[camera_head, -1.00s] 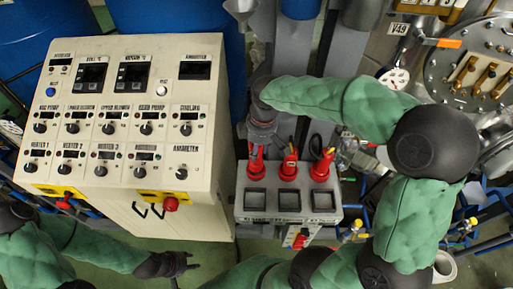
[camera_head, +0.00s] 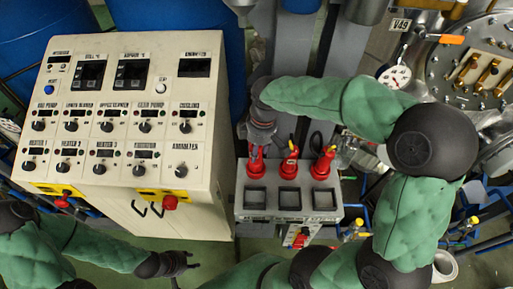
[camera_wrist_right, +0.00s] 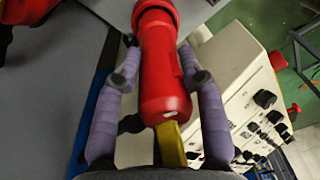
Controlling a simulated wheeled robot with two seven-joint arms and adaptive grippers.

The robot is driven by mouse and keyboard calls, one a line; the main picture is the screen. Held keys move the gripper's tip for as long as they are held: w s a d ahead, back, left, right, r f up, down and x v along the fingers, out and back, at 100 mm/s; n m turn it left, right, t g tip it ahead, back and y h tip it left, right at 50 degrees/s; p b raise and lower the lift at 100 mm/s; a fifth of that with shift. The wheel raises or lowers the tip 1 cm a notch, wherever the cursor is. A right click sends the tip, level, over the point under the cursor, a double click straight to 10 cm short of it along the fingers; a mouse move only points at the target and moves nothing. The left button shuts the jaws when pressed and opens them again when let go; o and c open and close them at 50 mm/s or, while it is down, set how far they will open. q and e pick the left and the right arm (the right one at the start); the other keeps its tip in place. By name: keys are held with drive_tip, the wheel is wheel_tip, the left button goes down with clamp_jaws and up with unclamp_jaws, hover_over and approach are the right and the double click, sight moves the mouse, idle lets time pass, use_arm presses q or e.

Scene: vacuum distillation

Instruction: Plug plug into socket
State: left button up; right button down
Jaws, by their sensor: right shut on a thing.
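In the head view my right gripper (camera_head: 258,137) reaches down at the left end of a grey socket box (camera_head: 289,216). In the right wrist view its purple fingers (camera_wrist_right: 158,62) are shut around a red cylindrical plug (camera_wrist_right: 165,85) with a yellow piece at its near end. This plug (camera_head: 257,161) shows in the head view at the left end of the box's row of red connectors. Whether it is seated or just above is hidden. My left gripper (camera_head: 184,264) hangs empty at the lower left, fingers slightly apart.
Two other red connectors, a middle one (camera_head: 291,167) and a right one (camera_head: 323,165), stand on the box. A cream control cabinet (camera_head: 126,115) with knobs and displays stands close on the left. Metal vessels and a gauge (camera_head: 395,78) are at the right.

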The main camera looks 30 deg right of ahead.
drive_tip(key=shift+f+b, duration=0.95)
drive_tip(key=shift+f, duration=0.45)
drive_tip(key=c, duration=0.7)
unclamp_jaws()
drive_tip(key=shift+o, duration=0.2)
drive_tip(key=shift+r, duration=0.15)
drive_tip(key=r, duration=0.8)
drive_tip(key=d+r, duration=0.1)
drive_tip(key=r, duration=0.2)
drive_tip(key=shift+s+r, duration=0.4)
